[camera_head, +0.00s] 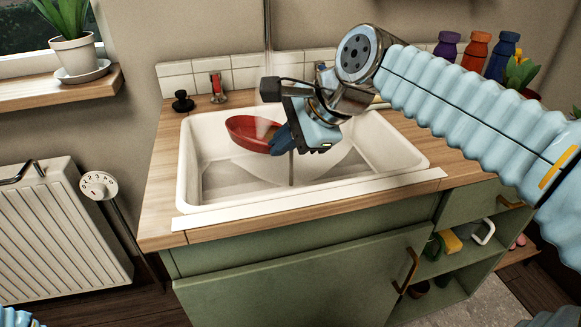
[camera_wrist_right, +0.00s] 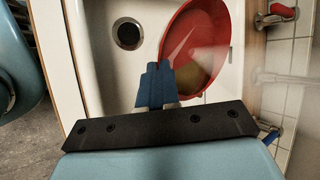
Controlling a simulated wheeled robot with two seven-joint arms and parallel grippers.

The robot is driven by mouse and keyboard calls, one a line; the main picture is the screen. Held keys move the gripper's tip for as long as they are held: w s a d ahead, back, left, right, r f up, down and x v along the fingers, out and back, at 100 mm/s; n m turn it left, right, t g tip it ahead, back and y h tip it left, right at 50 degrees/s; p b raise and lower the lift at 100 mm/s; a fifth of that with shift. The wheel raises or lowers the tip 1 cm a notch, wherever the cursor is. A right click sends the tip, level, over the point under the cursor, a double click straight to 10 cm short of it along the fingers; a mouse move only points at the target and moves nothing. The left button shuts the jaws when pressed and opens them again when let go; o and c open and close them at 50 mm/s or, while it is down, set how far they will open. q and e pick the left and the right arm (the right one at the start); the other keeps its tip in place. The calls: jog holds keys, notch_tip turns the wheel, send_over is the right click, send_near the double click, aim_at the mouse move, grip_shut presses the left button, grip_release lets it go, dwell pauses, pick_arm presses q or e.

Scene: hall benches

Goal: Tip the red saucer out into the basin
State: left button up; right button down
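The red saucer (camera_head: 243,135) is over the white basin (camera_head: 187,172), toward its back left. It looks somewhat tilted, its right side lower. My right gripper (camera_head: 283,141) is at the saucer's right edge, with its blue fingers close together on the rim. In the right wrist view the fingers (camera_wrist_right: 155,84) meet the near rim of the saucer (camera_wrist_right: 176,33). A yellowish-brown patch shows inside the saucer; I cannot tell whether it is liquid. My left gripper is out of view.
The basin's drain (camera_wrist_right: 127,33) is clear beside the saucer. A red-handled tap (camera_head: 217,87) and a black knob (camera_head: 183,101) stand behind the basin. Several bottles (camera_head: 475,50) and a plant stand at the back right. A radiator (camera_head: 60,230) is at the left.

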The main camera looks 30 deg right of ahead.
jog(key=shift+d+r+m+y+p, duration=0.35)
jog(key=shift+r+y, duration=0.2)
jog(key=shift+y, duration=0.35)
dwell(0.8)
jog(key=shift+d+r+y, duration=0.1)
jog(key=shift+y, duration=0.2)
jog(key=shift+d+r+y, duration=0.2)
jog(key=shift+y, duration=0.1)
jog(key=h, duration=0.2)
jog(key=a+f+n+h, duration=0.1)
jog(key=h, duration=0.1)
jog(key=a+n+h+p, duration=0.1)
jog(key=h, duration=0.1)
jog(key=shift+w+f, duration=0.3)
jog(key=shift+w, duration=0.05)
